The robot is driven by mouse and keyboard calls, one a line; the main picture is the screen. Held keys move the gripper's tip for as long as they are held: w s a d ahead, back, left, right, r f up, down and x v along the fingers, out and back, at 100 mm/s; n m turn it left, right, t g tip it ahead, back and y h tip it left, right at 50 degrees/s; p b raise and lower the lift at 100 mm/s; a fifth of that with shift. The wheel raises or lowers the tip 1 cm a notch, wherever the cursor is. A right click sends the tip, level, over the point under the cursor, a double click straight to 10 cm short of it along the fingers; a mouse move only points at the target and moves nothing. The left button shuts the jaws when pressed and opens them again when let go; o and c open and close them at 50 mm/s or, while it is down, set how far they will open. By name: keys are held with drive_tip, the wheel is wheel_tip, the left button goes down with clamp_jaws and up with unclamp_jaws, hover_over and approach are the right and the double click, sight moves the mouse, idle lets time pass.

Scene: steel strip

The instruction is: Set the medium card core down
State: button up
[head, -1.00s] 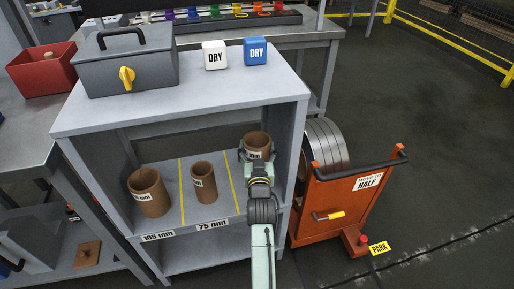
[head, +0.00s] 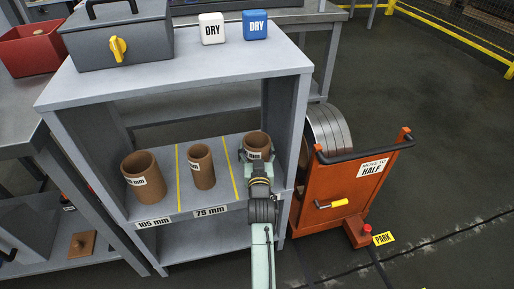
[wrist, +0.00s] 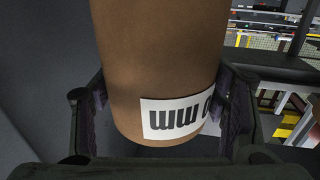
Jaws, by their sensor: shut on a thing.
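The medium card core (head: 258,147), a brown open-topped tube, stands about upright in the right-hand bay of the grey shelf unit. My gripper (head: 257,158) is shut on it from the front. In the wrist view the core (wrist: 155,70) fills the space between the two dark fingers, and its white label reads upside down, ending in "0 mm". The gripper hides the core's lower part in the head view, so I cannot tell whether it touches the shelf board.
A wide core (head: 142,182) stands in the left bay marked 105 mm, and a narrow core (head: 201,172) in the 75 mm bay. Yellow lines divide the bays. The shelf's top board (head: 180,82) lies above. An orange cart (head: 345,195) stands close on the right.

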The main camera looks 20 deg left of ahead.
drive_tip(key=shift+f, duration=0.25)
idle(0.4)
drive_tip(key=o, duration=1.6)
drive_tip(key=v, duration=0.7)
drive_tip(key=shift+s+d, duration=0.1)
drive_tip(key=shift+s, duration=0.15)
